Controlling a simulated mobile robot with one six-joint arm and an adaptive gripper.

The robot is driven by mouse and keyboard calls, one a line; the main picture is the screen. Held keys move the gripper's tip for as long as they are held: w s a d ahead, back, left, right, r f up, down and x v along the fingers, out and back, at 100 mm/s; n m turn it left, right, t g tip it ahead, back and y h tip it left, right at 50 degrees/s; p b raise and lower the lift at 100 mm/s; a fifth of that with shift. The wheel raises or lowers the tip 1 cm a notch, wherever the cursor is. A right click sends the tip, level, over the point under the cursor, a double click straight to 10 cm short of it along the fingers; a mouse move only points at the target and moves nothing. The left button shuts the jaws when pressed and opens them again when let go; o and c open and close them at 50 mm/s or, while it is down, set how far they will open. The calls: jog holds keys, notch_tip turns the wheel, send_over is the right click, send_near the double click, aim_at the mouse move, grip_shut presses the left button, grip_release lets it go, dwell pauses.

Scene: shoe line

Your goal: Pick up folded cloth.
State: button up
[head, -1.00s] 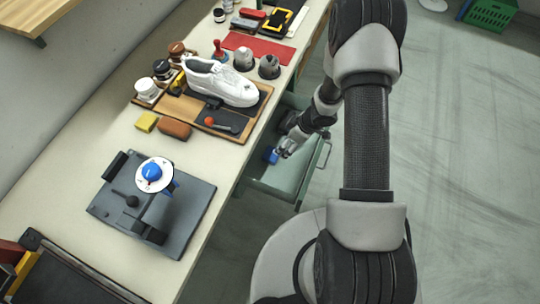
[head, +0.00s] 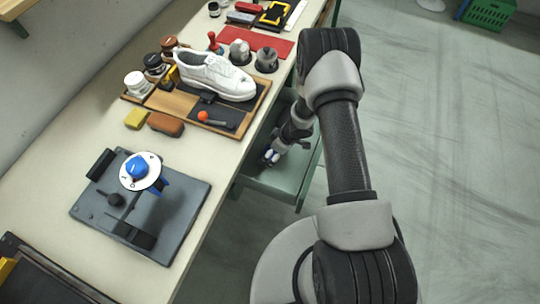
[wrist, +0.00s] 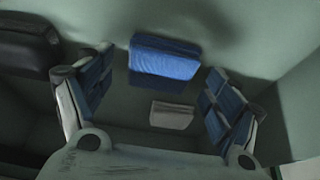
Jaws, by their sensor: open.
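A blue folded cloth (wrist: 165,57) lies on the floor of the open green drawer (head: 285,183). In the wrist view it sits just beyond the space between my fingers and does not touch them. My gripper (wrist: 155,92) is open and empty, with blue-padded fingers spread to the left and right. In the head view my gripper (head: 271,157) reaches down into the drawer, and the cloth cannot be told apart from the finger pads there.
A small pale grey block (wrist: 171,115) lies between my fingers in the wrist view. A dark rounded object (wrist: 28,45) is at the left. The drawer wall (wrist: 298,95) rises at the right. The workbench (head: 215,150) holds a white shoe (head: 215,77) and tools.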

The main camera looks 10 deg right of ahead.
jog(key=shift+c, duration=0.3)
jog(key=c, duration=1)
notch_tip(320, 180, up, 10)
jog(key=p, duration=0.5)
jog(key=o, duration=0.4)
jog(key=c, duration=0.4)
